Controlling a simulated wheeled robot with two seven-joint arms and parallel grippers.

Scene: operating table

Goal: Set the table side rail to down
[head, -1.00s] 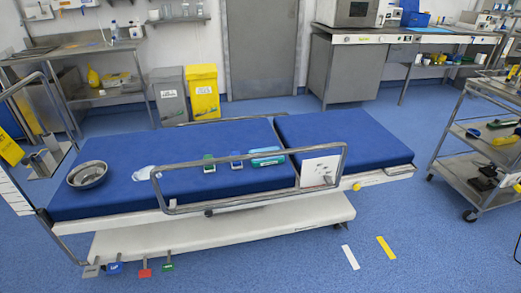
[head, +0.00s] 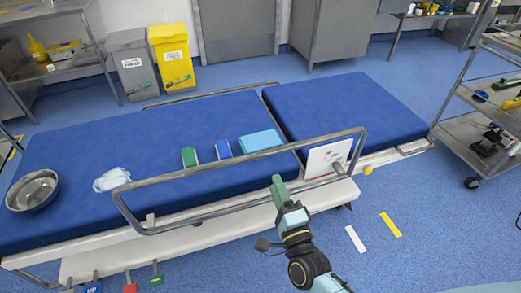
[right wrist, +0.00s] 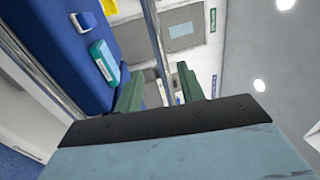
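The table side rail (head: 215,168) is a grey metal loop along the near edge of the blue operating table (head: 75,150). It stands raised, with its top bar above the mattress. My right gripper (head: 278,184) is in front of the rail, right of its middle. In the right wrist view its two green fingers (right wrist: 160,90) are apart with nothing clearly held. A grey rail bar (right wrist: 155,40) shows beyond and between them; contact cannot be told. My left gripper is out of view.
On the mattress are a steel bowl (head: 33,190), a crumpled white item (head: 112,179), green and blue items and a teal pack (head: 260,141). A white panel (head: 327,157) is at the rail's right end. A trolley (head: 470,130) stands right. Floor in front is open.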

